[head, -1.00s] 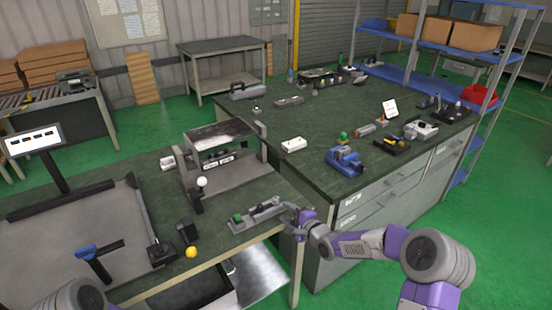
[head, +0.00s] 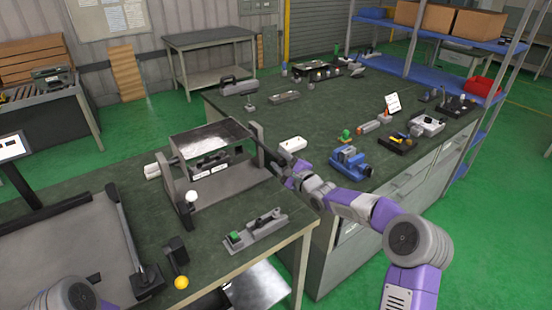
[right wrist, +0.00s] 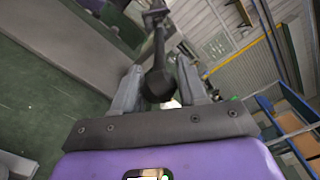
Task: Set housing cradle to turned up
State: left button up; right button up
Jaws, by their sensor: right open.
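The housing cradle (head: 225,187) is a grey frame on the near bench, holding a dark box-like housing (head: 212,140) with an open, light inside between its side plates. A white ball knob (head: 191,196) is at its front left. A dark lever (head: 262,148) reaches out from its right side towards my right gripper (head: 284,168). In the right wrist view, my right gripper (right wrist: 160,85) is open, with a dark rod ending in a black knob (right wrist: 158,84) between or just beyond its fingers. Contact cannot be told. My left gripper is out of view.
A grey fixture with a green button (head: 255,230) lies at the bench's front right. A yellow ball (head: 181,283) is near the front edge. A white box (head: 292,144) and a blue vise (head: 350,162) are on the far bench, close to my right arm.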

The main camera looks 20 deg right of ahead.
jog(key=shift+x, duration=1.3)
grip_shut()
